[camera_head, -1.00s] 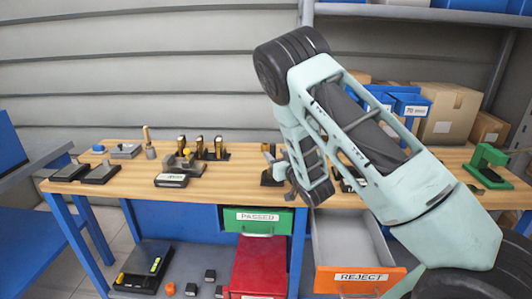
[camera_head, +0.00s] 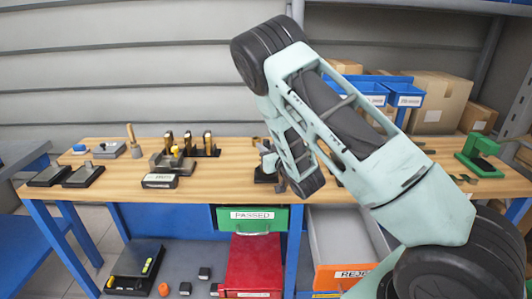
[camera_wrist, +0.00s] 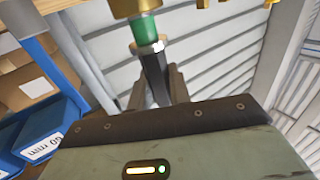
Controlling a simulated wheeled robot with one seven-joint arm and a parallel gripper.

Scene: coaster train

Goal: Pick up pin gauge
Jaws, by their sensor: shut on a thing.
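In the wrist view, my gripper (camera_wrist: 161,88) is shut on a slim dark handle with a pale metal collar and a green band, which looks like the pin gauge (camera_wrist: 145,32). A brass-coloured part sits at its far end, at the top edge; I cannot tell whether it belongs to the gauge. In the head view, my arm crosses the right half and its end is low over the middle of the bench. The fingers and the held piece are mostly hidden there.
The wooden bench (camera_head: 226,187) carries a stand with several brass-topped pieces (camera_head: 187,142), black trays (camera_head: 83,174) and a green press (camera_head: 480,155). Below are the green PASSED drawer (camera_head: 252,226) and an open, orange-fronted REJECT drawer (camera_head: 342,276). Bins and boxes stand behind right.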

